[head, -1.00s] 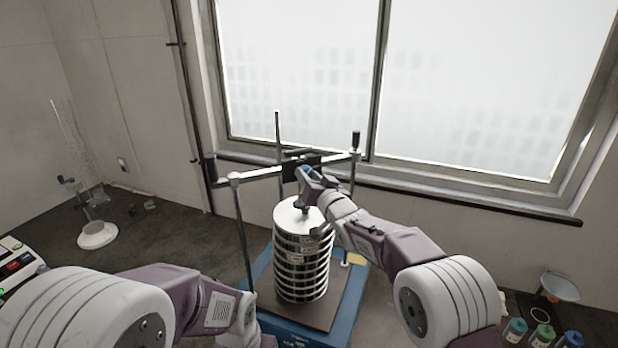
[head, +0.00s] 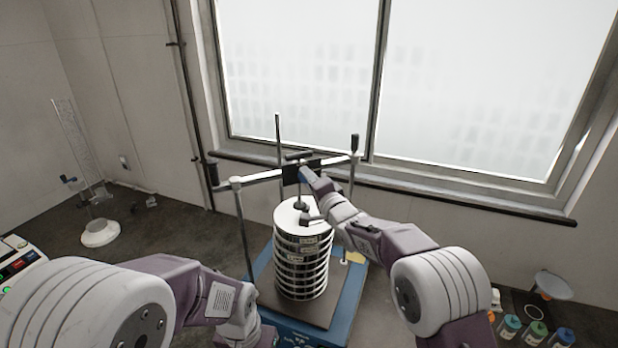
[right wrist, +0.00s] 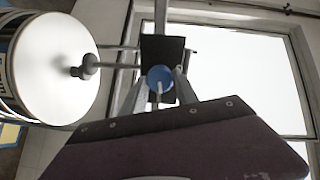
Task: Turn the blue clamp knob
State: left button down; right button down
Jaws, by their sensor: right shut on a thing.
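The sieve shaker stands at the centre of the head view, with a round stack of metal sieves (head: 301,265) on its blue base (head: 343,316). A clamp bar (head: 262,178) on upright rods spans above the stack, with a dark block at its middle. The blue clamp knob (right wrist: 160,76) shows in front of that block in the right wrist view. My right gripper (right wrist: 160,84) is shut on the knob, one finger on each side. In the head view my right gripper (head: 309,177) reaches the block and largely hides the knob. My left arm is low at left, its fingers out of view.
Several bottles with coloured caps (head: 536,329) stand at the lower right, near a pale dish (head: 556,287). A stand with a white round base (head: 100,232) is at the left. A device with buttons (head: 18,262) sits at the left edge. A window is behind.

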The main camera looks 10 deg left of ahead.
jog(key=shift+m, duration=0.7)
jog(key=shift+p, duration=0.3)
jog(key=c, duration=0.9)
grip_release()
jog(key=shift+c, duration=0.2)
jog(key=b+v, duration=0.5)
jog(key=v, duration=0.4)
jog(key=shift+b, duration=0.3)
jog(key=shift+w, duration=0.1)
